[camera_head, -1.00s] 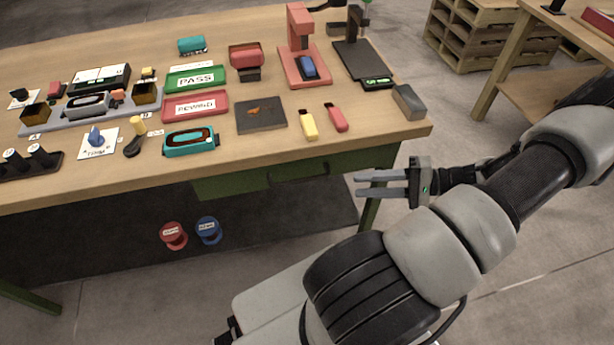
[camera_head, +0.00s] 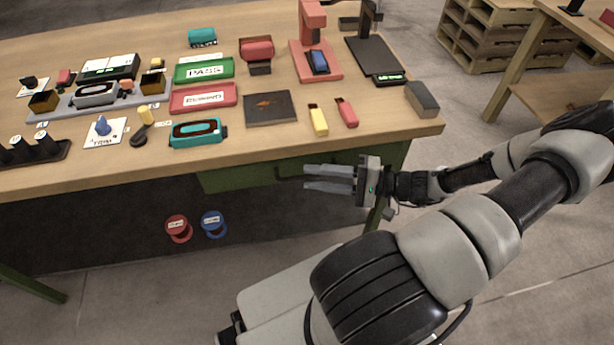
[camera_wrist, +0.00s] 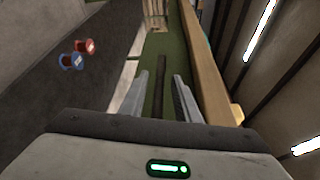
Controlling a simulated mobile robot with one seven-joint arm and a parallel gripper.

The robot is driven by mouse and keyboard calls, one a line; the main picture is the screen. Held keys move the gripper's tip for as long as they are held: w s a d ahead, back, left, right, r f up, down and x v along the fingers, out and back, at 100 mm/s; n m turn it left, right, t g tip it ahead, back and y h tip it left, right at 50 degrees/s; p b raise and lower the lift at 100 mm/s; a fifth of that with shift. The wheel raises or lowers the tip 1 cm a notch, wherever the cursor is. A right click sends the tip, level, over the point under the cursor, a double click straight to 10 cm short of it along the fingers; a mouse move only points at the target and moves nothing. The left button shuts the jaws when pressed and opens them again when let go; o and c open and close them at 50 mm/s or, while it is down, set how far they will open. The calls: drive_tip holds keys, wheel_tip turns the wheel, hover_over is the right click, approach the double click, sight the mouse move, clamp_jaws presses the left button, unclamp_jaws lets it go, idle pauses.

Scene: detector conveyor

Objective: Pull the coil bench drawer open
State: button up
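The green coil bench drawer (camera_head: 235,179) hangs under the front edge of the bench top and looks shut. Its dark bar handle (camera_head: 280,173) shows just left of my fingertips; its right part is hidden behind my gripper. My gripper (camera_head: 305,177) is open, with its fingers pointing left along the drawer front. In the wrist view, the dark handle (camera_wrist: 160,92) lies between the two spread fingers of my gripper (camera_wrist: 161,77), with the green drawer front (camera_wrist: 157,50) behind it. I see gaps on both sides of the handle.
The wooden bench top (camera_head: 330,147) overhangs the drawer, close above my gripper. A yellow piece (camera_head: 318,121) and a red piece (camera_head: 347,113) lie near its edge. A red spool (camera_head: 178,228) and a blue spool (camera_head: 213,224) stand below. Floor in front of the bench is open.

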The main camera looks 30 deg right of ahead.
drive_tip(key=shift+x, duration=1.3)
clamp_jaws()
